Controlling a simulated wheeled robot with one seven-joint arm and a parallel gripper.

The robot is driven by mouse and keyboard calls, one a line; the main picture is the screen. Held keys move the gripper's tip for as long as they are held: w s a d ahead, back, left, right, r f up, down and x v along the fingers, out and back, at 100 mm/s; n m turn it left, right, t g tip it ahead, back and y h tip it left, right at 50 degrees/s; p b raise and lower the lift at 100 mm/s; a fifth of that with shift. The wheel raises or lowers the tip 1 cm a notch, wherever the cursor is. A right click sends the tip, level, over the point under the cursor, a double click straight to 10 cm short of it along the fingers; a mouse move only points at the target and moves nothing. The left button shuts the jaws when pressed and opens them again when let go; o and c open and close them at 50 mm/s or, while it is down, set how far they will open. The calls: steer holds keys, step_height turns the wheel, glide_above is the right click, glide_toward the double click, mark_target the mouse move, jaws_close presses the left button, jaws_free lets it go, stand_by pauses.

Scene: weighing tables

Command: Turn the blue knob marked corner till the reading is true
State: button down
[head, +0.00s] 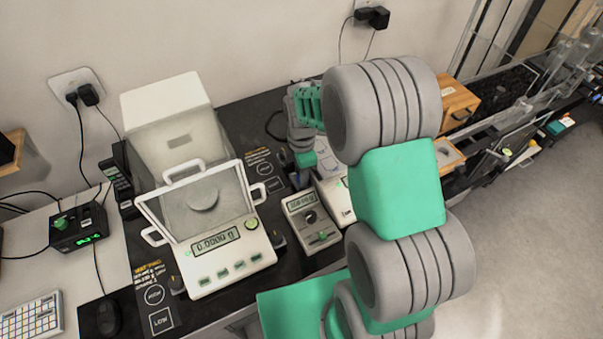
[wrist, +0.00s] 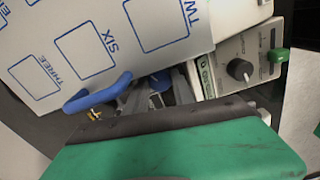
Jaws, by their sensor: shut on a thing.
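In the head view my arm hides the knob. A small meter (head: 311,215) with a display, a black dial (wrist: 240,70) and a green slider stands close by; its digits are too small to read surely. The larger white balance (head: 232,272) shows 0.0000 g on its display.
A white panel (wrist: 95,45) with blue-outlined squares and a blue handle (wrist: 98,94) lies close to my fingers in the wrist view. A clear hood with white handles stands on the balance. A black box with green digits (head: 78,228) and a keyboard (head: 32,316) are at left.

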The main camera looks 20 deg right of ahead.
steer(key=c, duration=1.3)
jaws_free()
steer(key=shift+c, duration=0.2)
step_height(320, 180, up, 8)
steer(key=shift+f+b, duration=0.1)
steer(key=shift+b, duration=0.5)
steer(key=shift+r, duration=0.3)
steer(key=s+r+m+t, duration=0.3)
steer(key=s+r+m, duration=0.6)
steer(key=s+m, duration=0.5)
steer(key=m, duration=0.4)
steer(key=shift+a+r+t, duration=0.25)
steer(key=shift+r+t, duration=0.1)
steer(key=shift+t, duration=0.05)
